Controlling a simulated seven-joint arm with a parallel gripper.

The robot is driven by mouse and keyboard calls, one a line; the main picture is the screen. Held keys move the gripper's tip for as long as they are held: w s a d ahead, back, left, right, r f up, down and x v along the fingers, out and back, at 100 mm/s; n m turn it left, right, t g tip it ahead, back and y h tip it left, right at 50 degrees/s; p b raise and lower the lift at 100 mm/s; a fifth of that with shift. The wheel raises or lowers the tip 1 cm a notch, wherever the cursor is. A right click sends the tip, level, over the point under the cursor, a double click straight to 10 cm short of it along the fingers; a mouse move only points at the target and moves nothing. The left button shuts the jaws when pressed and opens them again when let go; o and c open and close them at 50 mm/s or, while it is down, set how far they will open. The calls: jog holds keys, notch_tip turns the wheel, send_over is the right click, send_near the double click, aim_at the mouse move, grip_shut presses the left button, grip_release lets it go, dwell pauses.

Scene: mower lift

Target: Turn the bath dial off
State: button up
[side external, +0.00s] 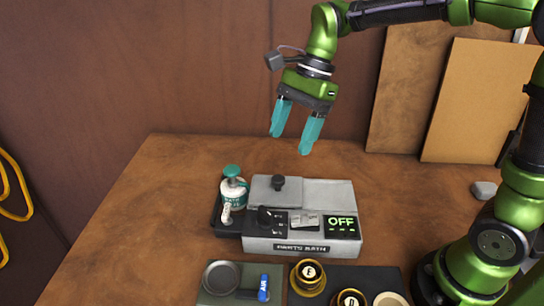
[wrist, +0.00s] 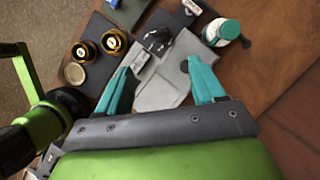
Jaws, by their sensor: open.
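The parts bath (side external: 300,248) is a grey box with a lid on the table, marked "PARTS BATH" on its front. Its black dial (side external: 266,217) is at the left of the top panel; the dial also shows in the wrist view (wrist: 157,40). The display (side external: 341,224) at the right of the panel reads "OFF" in green. My gripper (side external: 289,143) is open and empty, with teal fingers pointing down, well above and behind the bath. In the wrist view my gripper (wrist: 159,65) has its fingers apart over the bath, partly covering it.
A white bottle with a green top (side external: 233,188) stands in a dark tray left of the bath. Gold-rimmed jars (side external: 308,277) and a grey tray (side external: 218,277) with a blue-handled tool lie in front. Table right of the bath is mostly clear.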

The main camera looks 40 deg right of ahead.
aim_at(267, 210)
jog(key=x, duration=1.7)
jog(key=shift+s, duration=0.1)
jog(key=shift+d, duration=0.1)
jog(key=shift+c, duration=0.3)
jog(key=c, duration=1)
